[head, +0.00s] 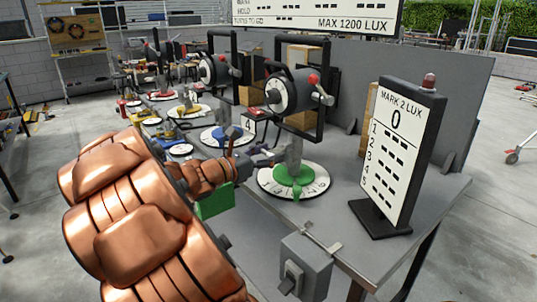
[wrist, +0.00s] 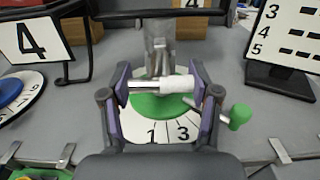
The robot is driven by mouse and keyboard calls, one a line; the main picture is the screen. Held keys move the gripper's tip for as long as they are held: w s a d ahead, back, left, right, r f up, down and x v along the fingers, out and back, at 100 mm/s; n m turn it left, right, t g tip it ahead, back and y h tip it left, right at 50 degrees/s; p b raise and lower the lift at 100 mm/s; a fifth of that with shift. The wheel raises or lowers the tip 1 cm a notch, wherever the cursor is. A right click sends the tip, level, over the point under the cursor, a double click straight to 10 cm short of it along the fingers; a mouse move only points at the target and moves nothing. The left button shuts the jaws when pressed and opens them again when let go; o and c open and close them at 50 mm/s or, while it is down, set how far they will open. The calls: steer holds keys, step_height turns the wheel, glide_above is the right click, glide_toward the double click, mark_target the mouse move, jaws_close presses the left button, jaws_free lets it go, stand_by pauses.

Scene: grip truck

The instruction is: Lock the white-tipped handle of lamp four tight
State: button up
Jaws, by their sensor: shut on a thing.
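The nearest lamp (head: 291,92), dark with a black yoke, stands on a grey post above a green hub and a white numbered dial (head: 265,182). In the wrist view its post (wrist: 159,45) rises behind my gripper (wrist: 165,92). The white-tipped handle (wrist: 176,84) lies crosswise between my finger pads, in front of the post and above the green hub (wrist: 160,106). My fingers are shut on it, one pad at each end. In the head view my gripper (head: 266,156) reaches the post from the left, and the handle cannot be made out there. A number 4 card (wrist: 30,40) stands left.
A green-knobbed lever (wrist: 240,116) sticks out just right of my right finger. A readout board (head: 400,145) showing 0 stands right of the lamp. More lamps line the bench to the left, the closest with a blue base (head: 222,133). Bare bench lies before the board.

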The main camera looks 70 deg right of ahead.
steer(key=c, duration=0.4)
